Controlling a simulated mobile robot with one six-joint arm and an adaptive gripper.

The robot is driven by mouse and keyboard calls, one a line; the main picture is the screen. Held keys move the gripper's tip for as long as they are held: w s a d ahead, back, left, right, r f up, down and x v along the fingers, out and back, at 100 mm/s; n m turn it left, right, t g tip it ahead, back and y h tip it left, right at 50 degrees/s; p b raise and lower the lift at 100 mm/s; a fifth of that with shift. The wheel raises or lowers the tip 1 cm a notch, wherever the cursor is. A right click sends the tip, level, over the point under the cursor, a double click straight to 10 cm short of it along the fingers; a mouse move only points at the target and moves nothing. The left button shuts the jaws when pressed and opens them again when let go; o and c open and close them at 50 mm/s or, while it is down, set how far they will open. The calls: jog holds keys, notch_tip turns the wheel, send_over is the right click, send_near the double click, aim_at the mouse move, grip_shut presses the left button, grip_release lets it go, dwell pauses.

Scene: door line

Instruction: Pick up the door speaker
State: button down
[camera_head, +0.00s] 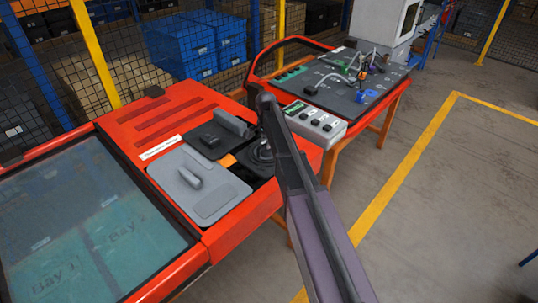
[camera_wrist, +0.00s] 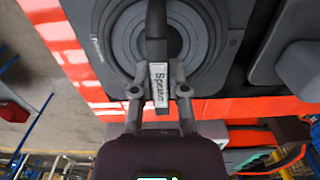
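The door speaker (camera_wrist: 185,50) is a dark grey round unit with concentric rings and a raised bar across it. A white tag reading "Speaker" is on the near end of the bar. In the head view the speaker (camera_head: 260,153) sits in the orange-red door panel, partly hidden by my arm. In the wrist view my gripper (camera_wrist: 159,76) has its two fingers close in on both sides of the tagged bar end, seemingly touching it. The speaker appears still seated in its dark surround; no gap under it shows.
A grey panel with a handle (camera_head: 196,190) and a dark switch block (camera_head: 214,137) sit close left of the speaker. A grey button box (camera_head: 314,124) stands to the right. A second table (camera_head: 380,112) holds cables. Concrete floor is open at right.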

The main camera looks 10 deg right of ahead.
jog(key=shift+w, duration=0.1)
dwell(0.4)
jog(key=shift+r+p, duration=0.3)
jog(key=shift+r, duration=0.1)
notch_tip(320, 180, up, 3)
jog(key=p, duration=0.3)
jog(key=shift+w+f, duration=0.1)
jog(key=shift+w, duration=0.05)
jog(key=s+d+r+p, duration=0.1)
jog(key=s, duration=1.5)
jog(key=shift+s+r, duration=0.15)
jog(key=shift+r, duration=0.05)
jog(key=c, duration=1.2)
grip_release()
grip_shut()
jog(key=shift+p, duration=0.3)
notch_tip(320, 180, up, 11)
jog(key=p, duration=1.1)
